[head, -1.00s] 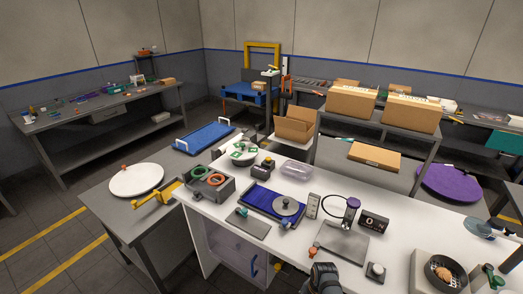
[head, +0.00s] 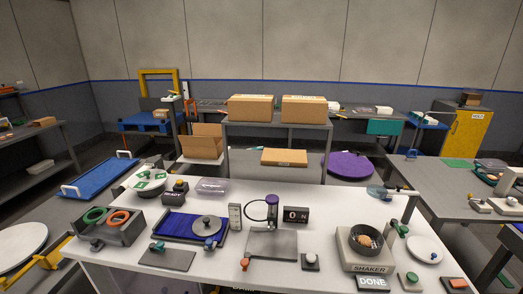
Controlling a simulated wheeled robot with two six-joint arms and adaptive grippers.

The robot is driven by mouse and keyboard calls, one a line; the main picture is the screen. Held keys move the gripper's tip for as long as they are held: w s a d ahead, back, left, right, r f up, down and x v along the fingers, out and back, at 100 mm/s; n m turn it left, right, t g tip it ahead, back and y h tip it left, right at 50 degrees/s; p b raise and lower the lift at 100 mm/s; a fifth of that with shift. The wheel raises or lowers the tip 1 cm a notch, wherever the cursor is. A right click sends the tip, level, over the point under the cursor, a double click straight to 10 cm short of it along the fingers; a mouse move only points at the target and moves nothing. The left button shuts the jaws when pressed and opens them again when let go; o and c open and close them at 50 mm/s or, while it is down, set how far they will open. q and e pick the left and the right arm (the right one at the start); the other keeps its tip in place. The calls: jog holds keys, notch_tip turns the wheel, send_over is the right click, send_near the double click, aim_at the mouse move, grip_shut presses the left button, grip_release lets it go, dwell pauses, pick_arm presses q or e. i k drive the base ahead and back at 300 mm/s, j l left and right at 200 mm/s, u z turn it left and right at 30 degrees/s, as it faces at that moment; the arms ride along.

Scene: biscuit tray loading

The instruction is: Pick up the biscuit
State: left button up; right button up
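A small round brown piece, which looks like the biscuit (head: 366,242), lies in a dark round bowl (head: 380,256) on the beige shaker (head: 349,256), right of the middle of the white table. The bowl's wall hides part of it. Neither of my grippers shows clearly in the head view. Only a dark sliver shows at the bottom edge, and I cannot tell what it is.
The white table (head: 320,205) also holds a blue mat tray (head: 180,226) with a grey disc, a grey plate (head: 272,244), a clear box (head: 213,186), a white plate (head: 425,249) and a DONE sign (head: 373,284). A grey table (head: 452,190) stands to the right.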

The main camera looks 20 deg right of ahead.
aim_at(364, 240)
jog(key=z, duration=0.4)
jog(key=k+l+z, duration=0.1)
jog(key=z, duration=0.65)
jog(key=k+l+z, duration=0.1)
jog(key=z, duration=0.3)
